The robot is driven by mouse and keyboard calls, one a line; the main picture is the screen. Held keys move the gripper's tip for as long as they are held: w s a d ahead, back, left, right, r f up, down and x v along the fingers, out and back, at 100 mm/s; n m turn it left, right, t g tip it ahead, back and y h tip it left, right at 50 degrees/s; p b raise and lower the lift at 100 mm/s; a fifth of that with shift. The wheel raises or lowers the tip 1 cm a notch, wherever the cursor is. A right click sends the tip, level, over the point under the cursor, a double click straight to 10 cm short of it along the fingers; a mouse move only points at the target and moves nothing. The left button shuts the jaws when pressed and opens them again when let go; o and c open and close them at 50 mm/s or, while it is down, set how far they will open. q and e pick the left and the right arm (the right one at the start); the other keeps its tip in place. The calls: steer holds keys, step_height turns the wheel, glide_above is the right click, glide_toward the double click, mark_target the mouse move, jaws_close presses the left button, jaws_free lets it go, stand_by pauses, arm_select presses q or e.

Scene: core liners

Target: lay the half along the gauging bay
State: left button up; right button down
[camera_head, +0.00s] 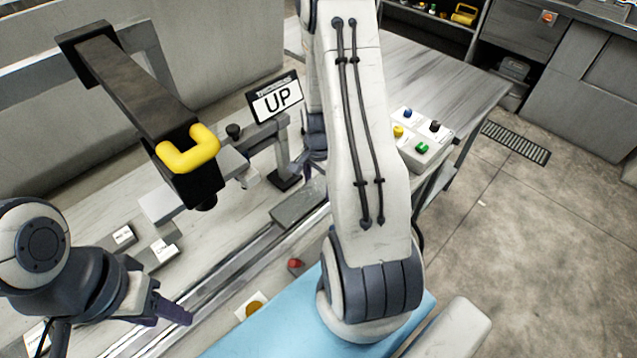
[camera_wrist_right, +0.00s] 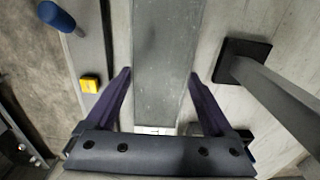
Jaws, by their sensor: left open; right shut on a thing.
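A long flat grey piece, which looks like the half (camera_wrist_right: 161,55), lies between the two fingers of my right gripper (camera_wrist_right: 160,88) in the right wrist view; the gripper is shut on it. In the head view a grey slab (camera_head: 298,206) shows beside the sign post, partly behind my right arm. My right gripper's fingers are mostly hidden there by the arm. My left gripper (camera_head: 168,299) is open and empty at the lower left, over the front of the bench. I cannot tell for certain which part is the gauging bay; a long metal rail (camera_head: 232,270) runs along the bench.
A black column with a yellow handle (camera_head: 190,150) stands over the bench. An "UP" sign (camera_head: 277,100) stands on a post with a black base (camera_wrist_right: 243,60). A button box (camera_head: 422,140) is right of my arm. Labelled grey blocks (camera_head: 158,253) lie left. A red knob (camera_head: 295,264) is near the front.

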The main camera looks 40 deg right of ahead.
steer(key=shift+f+b, duration=0.35)
steer(key=shift+f, duration=0.05)
jaws_free()
stand_by(0.7)
step_height(320, 180, up, 9)
steer(key=p, duration=0.7)
steer(key=shift+p, duration=0.35)
steer(key=shift+s+f, duration=0.1)
